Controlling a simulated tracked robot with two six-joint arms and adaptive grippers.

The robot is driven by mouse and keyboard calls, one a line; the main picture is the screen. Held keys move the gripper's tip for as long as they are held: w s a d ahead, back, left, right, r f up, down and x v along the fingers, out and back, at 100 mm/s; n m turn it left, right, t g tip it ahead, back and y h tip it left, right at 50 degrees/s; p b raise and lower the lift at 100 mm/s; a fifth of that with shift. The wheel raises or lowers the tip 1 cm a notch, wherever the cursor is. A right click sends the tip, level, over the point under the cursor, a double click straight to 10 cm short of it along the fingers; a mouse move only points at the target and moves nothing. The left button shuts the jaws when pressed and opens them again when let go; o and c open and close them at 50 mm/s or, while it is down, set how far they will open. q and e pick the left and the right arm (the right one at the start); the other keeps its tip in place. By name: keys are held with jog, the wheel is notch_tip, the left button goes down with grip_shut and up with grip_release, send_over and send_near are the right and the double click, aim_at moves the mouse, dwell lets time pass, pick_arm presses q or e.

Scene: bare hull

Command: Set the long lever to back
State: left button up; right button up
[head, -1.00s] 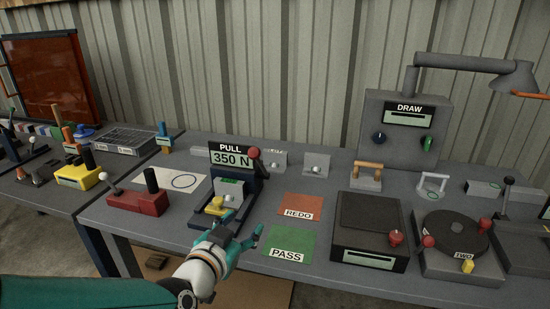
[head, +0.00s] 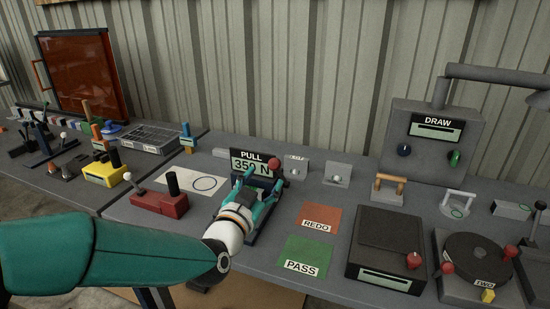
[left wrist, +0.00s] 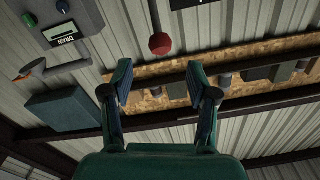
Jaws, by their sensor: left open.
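The lever with a red ball knob (head: 275,163) stands at the right side of the dark PULL device (head: 262,222), whose display reads 350 N. I take this as the long lever, though no label says so. Its shaft is mostly hidden in the head view. My left gripper (head: 259,187) is open in front of this device, a little below and left of the knob, and covers much of it. In the left wrist view the red knob (left wrist: 159,43) hangs on its grey rod beyond the two parted fingertips (left wrist: 160,75), between them and apart from both.
A red box (head: 160,203) with two sticks stands left of the device. The green PASS card (head: 303,257) and red REDO card (head: 318,219) lie flat to its right. Further right are a black-topped box (head: 388,240) and a turntable (head: 475,258).

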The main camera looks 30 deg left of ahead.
aim_at(272, 168)
pick_arm(q)
jog(key=p+x, duration=0.1)
jog(key=x, duration=0.7)
jog(key=shift+p, duration=0.3)
grip_shut()
